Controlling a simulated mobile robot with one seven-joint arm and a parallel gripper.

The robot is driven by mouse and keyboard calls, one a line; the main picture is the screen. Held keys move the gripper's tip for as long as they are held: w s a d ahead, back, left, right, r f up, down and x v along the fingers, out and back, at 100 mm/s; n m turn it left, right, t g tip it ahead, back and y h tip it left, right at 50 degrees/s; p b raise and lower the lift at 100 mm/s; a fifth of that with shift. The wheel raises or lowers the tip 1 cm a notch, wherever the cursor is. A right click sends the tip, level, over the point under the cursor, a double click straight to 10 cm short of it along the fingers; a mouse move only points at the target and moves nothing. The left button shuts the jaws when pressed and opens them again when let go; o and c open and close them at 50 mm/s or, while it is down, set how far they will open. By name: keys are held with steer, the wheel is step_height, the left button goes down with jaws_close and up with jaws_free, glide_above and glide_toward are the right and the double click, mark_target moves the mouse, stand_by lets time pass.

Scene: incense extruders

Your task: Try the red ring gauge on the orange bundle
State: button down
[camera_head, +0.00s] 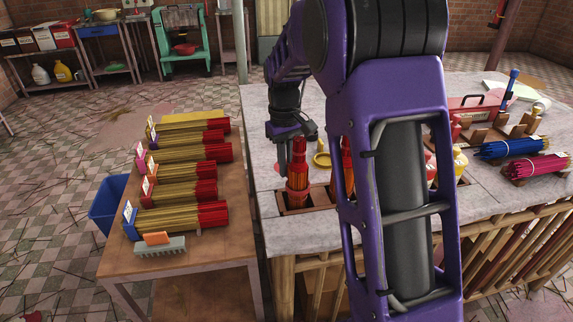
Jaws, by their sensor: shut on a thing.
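An orange bundle (299,164) stands upright with a red top in a wooden holder (293,210) at the near left of the grey table. The red ring gauge (297,184) shows as a wider reddish band low on this bundle and looks to be around it. My gripper (291,165) points down at the bundle's left side, its dark finger reaching to about the band. It is shut on the red ring gauge, though the grip itself is small and partly hidden. Another orange-red bundle (347,165) stands to the right, partly covered by my arm.
A lower wooden table (240,240) on the left holds several red-ended stick bundles. Blue (508,147) and pink (537,166) bundles lie at the right. My arm hides the middle of the grey table (258,120).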

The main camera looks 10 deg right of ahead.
steer(key=shift+r, duration=0.15)
step_height(320, 180, up, 17)
steer(key=p, duration=1)
steer(key=shift+p, duration=0.35)
stand_by(1.1)
